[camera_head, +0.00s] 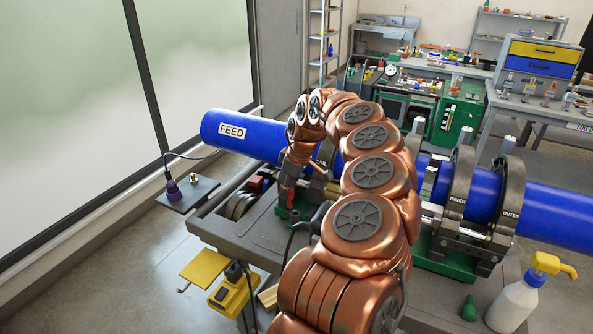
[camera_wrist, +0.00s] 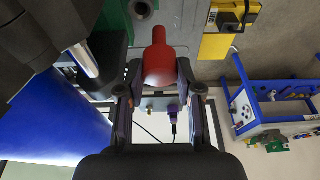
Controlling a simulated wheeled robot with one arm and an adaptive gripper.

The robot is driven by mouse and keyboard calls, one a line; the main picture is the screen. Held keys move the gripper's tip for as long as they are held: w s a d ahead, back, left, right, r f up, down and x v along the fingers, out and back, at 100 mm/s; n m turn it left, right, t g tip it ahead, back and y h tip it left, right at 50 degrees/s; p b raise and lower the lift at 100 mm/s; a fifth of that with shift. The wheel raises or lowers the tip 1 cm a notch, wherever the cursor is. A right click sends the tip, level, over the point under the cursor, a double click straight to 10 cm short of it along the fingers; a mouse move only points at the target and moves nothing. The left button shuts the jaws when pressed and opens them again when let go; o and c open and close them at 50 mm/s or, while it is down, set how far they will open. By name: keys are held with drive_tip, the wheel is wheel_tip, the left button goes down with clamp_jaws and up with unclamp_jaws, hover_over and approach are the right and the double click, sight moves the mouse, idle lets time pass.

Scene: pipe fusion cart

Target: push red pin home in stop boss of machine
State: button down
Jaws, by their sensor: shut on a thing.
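The red pin (camera_wrist: 158,60) sits between the fingertips of my gripper (camera_wrist: 159,88) in the wrist view. Its narrow end points to the top of that picture. My gripper is shut on it. In the head view my gripper (camera_head: 287,192) is low over the left part of the machine, and my arm covers much of the middle. The machine's clamp rings (camera_head: 460,185) hold a blue pipe (camera_head: 550,212). I cannot make out the stop boss or whether the pin is in a hole.
A second blue pipe end labelled FEED (camera_head: 245,134) reaches left. A yellow box (camera_head: 232,290) is at the cart's near side. Workbenches (camera_head: 540,90) are behind. Open floor lies left.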

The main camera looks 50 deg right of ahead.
drive_tip(key=shift+s+d+r+m+t+h+p, duration=0.2)
drive_tip(key=shift+d+r+m+t+p, duration=0.15)
drive_tip(key=shift+d+r+m, duration=0.4)
drive_tip(key=shift+s+d+r+m+t+h+p, duration=0.15)
drive_tip(key=shift+d+r+m+t+p, duration=0.2)
drive_tip(key=shift+d+r+m, duration=0.35)
drive_tip(key=shift+a+r, duration=0.1)
drive_tip(key=shift+r, duration=0.1)
drive_tip(key=shift+f+b, duration=1.5)
drive_tip(key=shift+f, duration=1.35)
drive_tip(key=shift+b, duration=0.95)
drive_tip(key=shift+f+b, duration=2.3)
drive_tip(key=shift+f, duration=0.3)
drive_tip(key=c, duration=0.7)
unclamp_jaws()
